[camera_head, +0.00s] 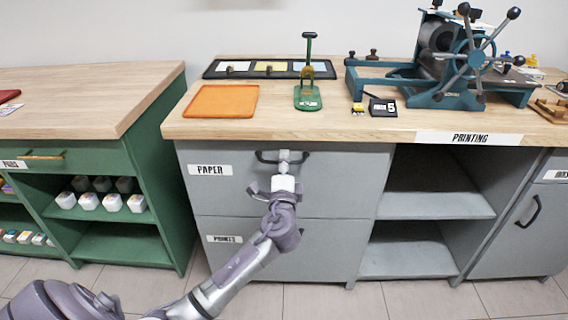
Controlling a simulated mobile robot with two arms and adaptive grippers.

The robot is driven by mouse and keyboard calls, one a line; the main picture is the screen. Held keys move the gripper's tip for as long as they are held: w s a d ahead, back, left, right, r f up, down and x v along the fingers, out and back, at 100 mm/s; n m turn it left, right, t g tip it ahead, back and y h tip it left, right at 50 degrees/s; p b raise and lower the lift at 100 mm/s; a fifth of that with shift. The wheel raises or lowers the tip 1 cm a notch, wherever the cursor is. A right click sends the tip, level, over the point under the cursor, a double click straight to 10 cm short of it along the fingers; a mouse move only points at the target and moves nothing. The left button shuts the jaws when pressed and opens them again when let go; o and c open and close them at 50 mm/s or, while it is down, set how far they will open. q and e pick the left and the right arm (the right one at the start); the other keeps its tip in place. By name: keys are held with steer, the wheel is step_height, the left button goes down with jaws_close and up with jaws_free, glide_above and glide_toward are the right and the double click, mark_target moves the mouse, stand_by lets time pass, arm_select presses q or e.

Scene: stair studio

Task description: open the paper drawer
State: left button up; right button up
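The paper drawer (236,188) is a grey front with a white PAPER label (210,170), in the upper left of the grey cabinet. It looks closed, its front flush with the cabinet. Its dark bar handle (264,158) shows on both sides of my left gripper (284,160). The pale fingertips are close together at the middle of the handle and look shut on it, though the far side of the grip is hidden. My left arm reaches up to it from the lower left. My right gripper is not in view.
A PRINTS drawer (222,258) is below, partly behind my arm. Open grey shelves (420,204) are to the right. The wooden top holds an orange tray (221,101), a green stamp press (308,92) and a teal printing press (455,70). A green cabinet (150,170) stands left.

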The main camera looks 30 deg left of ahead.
arm_select(q)
steer(key=shift+w+a, duration=0.2)
steer(key=shift+w, duration=0.05)
jaws_close()
stand_by(0.4)
